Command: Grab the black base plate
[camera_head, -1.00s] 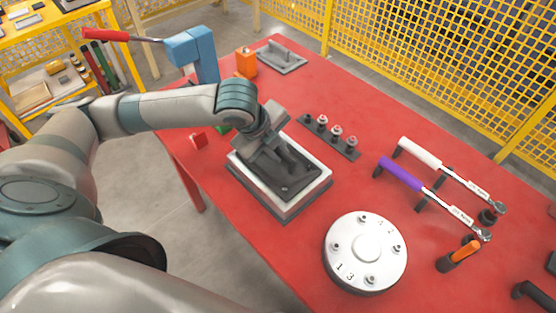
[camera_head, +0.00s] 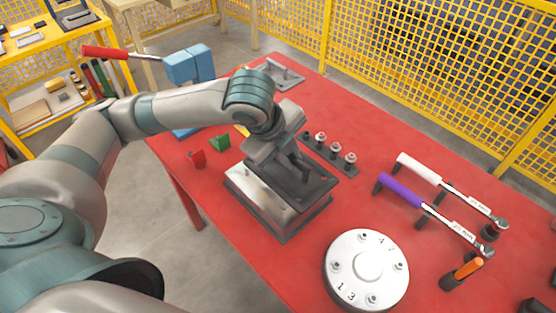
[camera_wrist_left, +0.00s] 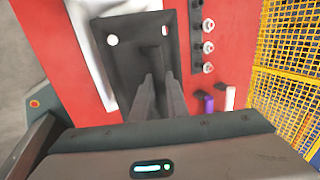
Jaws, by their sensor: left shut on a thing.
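The black base plate (camera_head: 314,188) is in the grasp of my left gripper (camera_head: 301,168). My left gripper is shut on it and holds it above the right part of a pale metal block (camera_head: 252,196). The block sits on a dark base on the red table. In the left wrist view the black plate (camera_wrist_left: 130,65) lies under my finger tips (camera_wrist_left: 158,88), with round holes at its far end. The white edge of the block (camera_wrist_left: 90,30) shows beside it. My wrist partly hides the plate in the head view. My right gripper is not in view.
A row of several fittings (camera_head: 335,150) stands close right of the plate. A round numbered flange (camera_head: 366,268) lies at the front. White and purple torque wrenches (camera_head: 420,167) rest at the right.

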